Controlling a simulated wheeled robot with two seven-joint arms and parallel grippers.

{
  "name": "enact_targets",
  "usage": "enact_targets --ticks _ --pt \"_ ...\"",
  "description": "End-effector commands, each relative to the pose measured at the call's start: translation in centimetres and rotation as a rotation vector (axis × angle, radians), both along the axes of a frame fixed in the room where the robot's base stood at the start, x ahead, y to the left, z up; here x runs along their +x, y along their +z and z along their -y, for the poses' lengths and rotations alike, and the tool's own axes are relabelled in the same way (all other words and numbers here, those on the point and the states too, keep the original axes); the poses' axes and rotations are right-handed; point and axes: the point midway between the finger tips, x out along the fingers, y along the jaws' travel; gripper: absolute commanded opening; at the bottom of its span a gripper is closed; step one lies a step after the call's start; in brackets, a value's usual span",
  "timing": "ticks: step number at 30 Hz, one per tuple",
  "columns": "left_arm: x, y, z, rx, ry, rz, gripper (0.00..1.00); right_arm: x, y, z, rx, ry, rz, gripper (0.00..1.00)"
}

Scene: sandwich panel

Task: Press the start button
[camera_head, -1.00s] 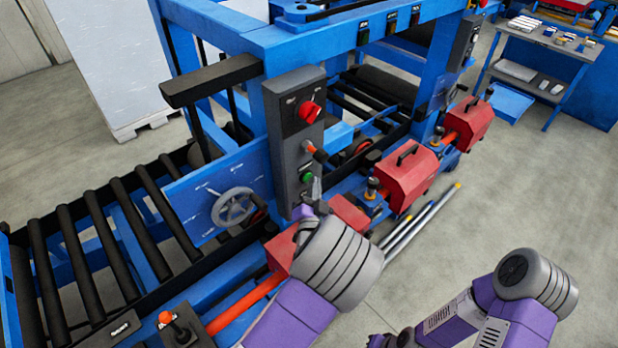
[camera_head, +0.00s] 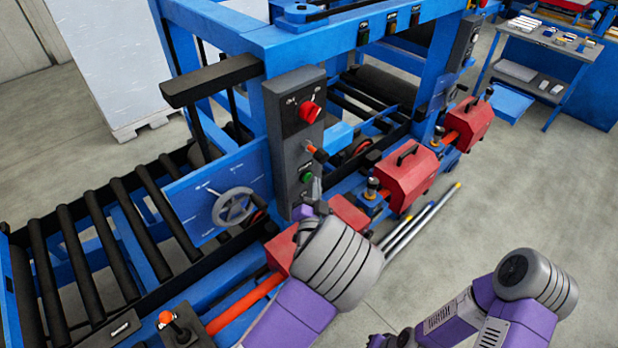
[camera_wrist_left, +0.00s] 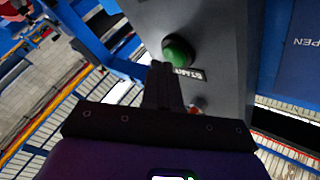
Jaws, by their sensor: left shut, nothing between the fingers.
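The green start button (camera_head: 307,177) sits low on the grey control panel (camera_head: 288,140), below a red knob and a lever. In the left wrist view the green button (camera_wrist_left: 178,50) is domed, with a "START" label (camera_wrist_left: 188,74) beside it. My left gripper (camera_head: 314,188) is at the lower part of the panel, just below the button. In the wrist view its shut fingers (camera_wrist_left: 160,72) are empty and their tips are close beside the button. I cannot tell whether they touch it.
A red knob (camera_head: 309,111) and an orange-tipped lever (camera_head: 316,152) are above the button. A handwheel (camera_head: 234,207) is to the left. Red housings (camera_head: 408,172) and metal rods (camera_head: 425,222) lie to the right. Open floor (camera_head: 530,190) is at the right.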

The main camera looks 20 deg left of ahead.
Motion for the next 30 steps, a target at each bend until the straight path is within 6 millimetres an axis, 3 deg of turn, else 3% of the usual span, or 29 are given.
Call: enact_targets --ticks 30 --pt "0.52 0.04 -0.84 0.0 0.002 0.001 0.0 -0.01 -0.36 0.0 0.0 0.0 0.0 0.0"
